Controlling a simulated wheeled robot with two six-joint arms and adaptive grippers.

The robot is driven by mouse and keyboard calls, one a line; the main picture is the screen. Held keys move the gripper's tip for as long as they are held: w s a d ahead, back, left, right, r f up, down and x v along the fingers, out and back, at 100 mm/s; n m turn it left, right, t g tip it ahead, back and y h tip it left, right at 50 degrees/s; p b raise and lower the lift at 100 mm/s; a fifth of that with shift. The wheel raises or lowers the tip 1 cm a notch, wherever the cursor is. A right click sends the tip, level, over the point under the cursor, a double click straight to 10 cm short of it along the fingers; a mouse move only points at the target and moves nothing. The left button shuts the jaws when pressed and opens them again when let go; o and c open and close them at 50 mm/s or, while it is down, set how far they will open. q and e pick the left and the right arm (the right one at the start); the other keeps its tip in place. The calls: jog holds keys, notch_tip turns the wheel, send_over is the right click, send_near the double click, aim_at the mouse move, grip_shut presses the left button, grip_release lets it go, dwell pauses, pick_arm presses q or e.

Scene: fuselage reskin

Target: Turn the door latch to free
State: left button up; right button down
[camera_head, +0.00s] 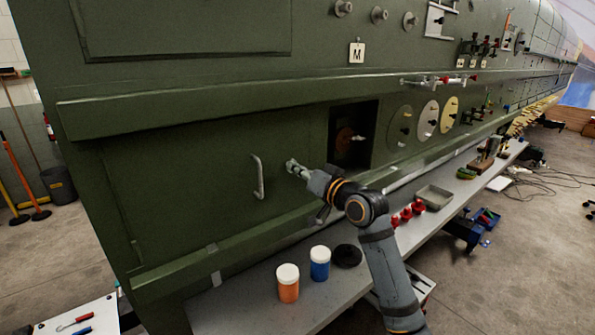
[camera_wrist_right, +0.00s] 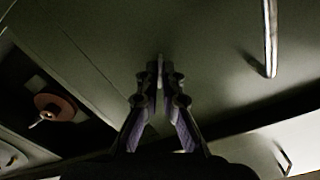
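The green door (camera_head: 215,180) is a flat panel low on the fuselage side, with a pale bar handle (camera_head: 258,177). The handle also shows at the upper right of the right wrist view (camera_wrist_right: 270,40). My right gripper (camera_head: 294,167) reaches the door surface just right of the handle. In the right wrist view its two fingers (camera_wrist_right: 160,78) are close together on either side of a thin, light upright piece, the door latch (camera_wrist_right: 160,62). The fingers hide most of the latch, and its turn angle is hard to tell. My left gripper is not in view.
Right of the door is a dark square recess (camera_head: 368,125) with a reddish round part inside. Below, a grey bench (camera_head: 250,310) carries an orange jar (camera_head: 288,287), a blue jar (camera_head: 320,267) and a black round item (camera_head: 347,256). A ledge (camera_head: 190,270) runs under the door.

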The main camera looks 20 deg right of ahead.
jog(key=n+b, duration=0.1)
jog(key=n, duration=0.4)
jog(key=shift+n, duration=0.4)
dwell(0.4)
jog(key=c, duration=1.5)
grip_release()
jog(key=shift+c, duration=0.2)
jog(key=v, duration=0.7)
jog(key=shift+s, duration=0.2)
